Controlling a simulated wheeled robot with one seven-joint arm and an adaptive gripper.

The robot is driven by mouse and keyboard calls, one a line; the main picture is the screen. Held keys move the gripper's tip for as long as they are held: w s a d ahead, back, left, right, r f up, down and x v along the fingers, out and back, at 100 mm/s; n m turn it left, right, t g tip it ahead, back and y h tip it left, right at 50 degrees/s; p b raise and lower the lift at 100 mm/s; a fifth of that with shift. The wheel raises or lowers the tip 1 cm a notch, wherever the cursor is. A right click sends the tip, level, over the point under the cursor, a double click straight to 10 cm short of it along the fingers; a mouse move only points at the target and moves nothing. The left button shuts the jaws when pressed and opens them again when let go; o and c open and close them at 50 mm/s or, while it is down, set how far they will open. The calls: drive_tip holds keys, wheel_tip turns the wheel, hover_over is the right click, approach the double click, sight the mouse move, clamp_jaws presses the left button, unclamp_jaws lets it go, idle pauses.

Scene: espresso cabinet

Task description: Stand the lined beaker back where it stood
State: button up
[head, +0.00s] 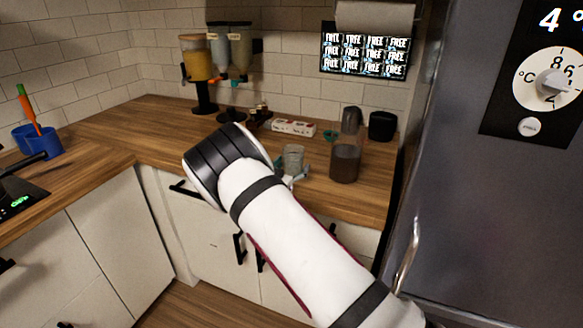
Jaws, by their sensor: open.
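A small clear beaker (293,158), which looks like the lined one, is upright at the wooden counter's front part, left of a dark-filled bottle. Its lines are too small to make out. My gripper (290,176) is mostly hidden behind my white arm; only a small pale part shows just below the beaker. The gripper is open. I cannot tell whether its fingers are around the beaker or touching it, and the beaker's base is hidden.
The tall bottle with dark liquid (345,158) stands close right of the beaker. A white carton (294,128), green ring (330,135) and black canister (382,126) are behind. Dispensers (198,65) stand at the back left. The fridge (480,190) bounds the right.

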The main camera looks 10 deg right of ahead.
drive_tip(key=shift+r, duration=0.2)
drive_tip(key=v, duration=1.2)
wheel_tip(320, 180, up, 11)
drive_tip(key=g+y, duration=0.3)
drive_tip(key=y, duration=0.5)
drive_tip(key=s+a+r+n+g+y, duration=0.1)
drive_tip(key=s+r+n+g+y, duration=0.2)
drive_tip(key=s+r, duration=0.65)
drive_tip(key=s+d+n+g, duration=0.1)
drive_tip(key=s+d, duration=0.3)
drive_tip(key=s, duration=1.3)
drive_tip(key=s+d+n+g, duration=0.2)
drive_tip(key=s+d+g, duration=0.1)
drive_tip(key=s, duration=1.4)
drive_tip(key=shift+d+r+n+h, duration=0.3)
drive_tip(key=shift+d, duration=0.45)
